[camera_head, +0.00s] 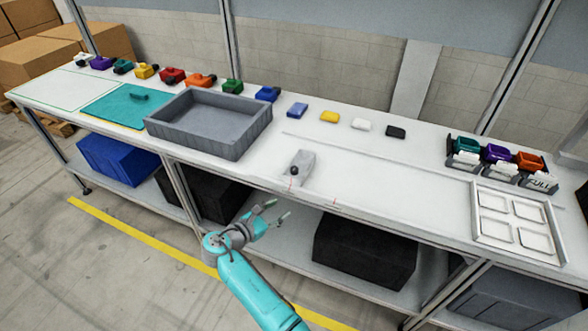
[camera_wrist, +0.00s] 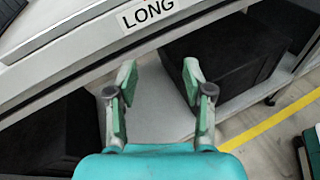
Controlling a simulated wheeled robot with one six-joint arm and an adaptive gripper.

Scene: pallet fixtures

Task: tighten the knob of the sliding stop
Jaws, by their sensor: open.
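The sliding stop (camera_head: 301,163) is a light grey block on the white bench top, near its front edge and right of the grey bin. Its dark knob (camera_head: 294,170) is on the side facing me. My gripper (camera_head: 279,210) is open and empty, in front of the bench and apart from the stop. In the wrist view my gripper's spread fingers (camera_wrist: 160,75) have nothing between them. The stop and its knob do not show in the wrist view.
A grey bin (camera_head: 239,143) stands left of the stop. A "LONG" label (camera_wrist: 148,13) is on the bench edge in the wrist view. Several coloured blocks line the back. A white tray (camera_head: 482,239) lies at right. Black boxes (camera_head: 365,250) sit on the lower shelf.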

